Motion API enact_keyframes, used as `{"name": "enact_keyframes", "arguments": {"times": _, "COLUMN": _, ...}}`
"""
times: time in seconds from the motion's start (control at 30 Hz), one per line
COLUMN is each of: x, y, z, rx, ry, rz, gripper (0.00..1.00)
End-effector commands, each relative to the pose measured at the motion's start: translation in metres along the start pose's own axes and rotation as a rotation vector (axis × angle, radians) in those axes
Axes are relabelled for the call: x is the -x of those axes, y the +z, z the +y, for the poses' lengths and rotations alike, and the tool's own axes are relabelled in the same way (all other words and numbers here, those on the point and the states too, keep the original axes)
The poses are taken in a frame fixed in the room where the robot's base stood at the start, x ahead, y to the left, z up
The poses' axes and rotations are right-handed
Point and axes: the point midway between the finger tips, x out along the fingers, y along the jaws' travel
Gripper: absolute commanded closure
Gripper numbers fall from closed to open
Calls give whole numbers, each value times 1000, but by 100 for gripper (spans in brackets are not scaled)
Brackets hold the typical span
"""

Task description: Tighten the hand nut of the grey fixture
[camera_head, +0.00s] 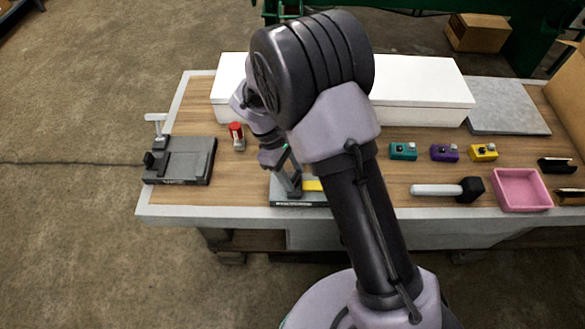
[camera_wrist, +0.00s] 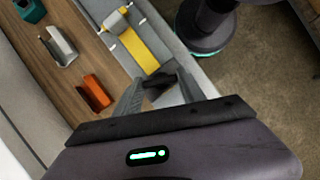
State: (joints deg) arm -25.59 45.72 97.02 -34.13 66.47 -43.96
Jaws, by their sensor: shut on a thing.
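The grey fixture (camera_head: 292,203) lies near the front edge of the bench, partly hidden by my arm. It is a flat plate with a yellow strip (camera_head: 312,185), which also shows in the wrist view (camera_wrist: 137,50). My gripper (camera_head: 281,168) is over the left part of this fixture. In the wrist view my gripper (camera_wrist: 157,90) is shut on a small dark piece, which looks like the hand nut (camera_wrist: 157,80), beside the end of the yellow strip. The fingers hide part of it, so its thread and seating cannot be seen.
A dark fixture with a T-handle (camera_head: 193,160) stands at the left, with a red-topped piece (camera_head: 236,131) between. A white box (camera_head: 425,92) is behind. Teal (camera_head: 403,151), purple (camera_head: 444,153) and yellow (camera_head: 483,152) blocks, a mallet (camera_head: 437,190) and a pink tray (camera_head: 520,190) are right.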

Motion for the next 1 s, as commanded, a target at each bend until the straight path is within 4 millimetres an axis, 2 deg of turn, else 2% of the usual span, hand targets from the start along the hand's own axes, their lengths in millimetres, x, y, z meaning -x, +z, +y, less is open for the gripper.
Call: {"name": "enact_keyframes", "arguments": {"times": 1.0, "x": -1, "y": 2, "z": 6, "rx": -852, "ry": -354, "rz": 1, "gripper": 93}}
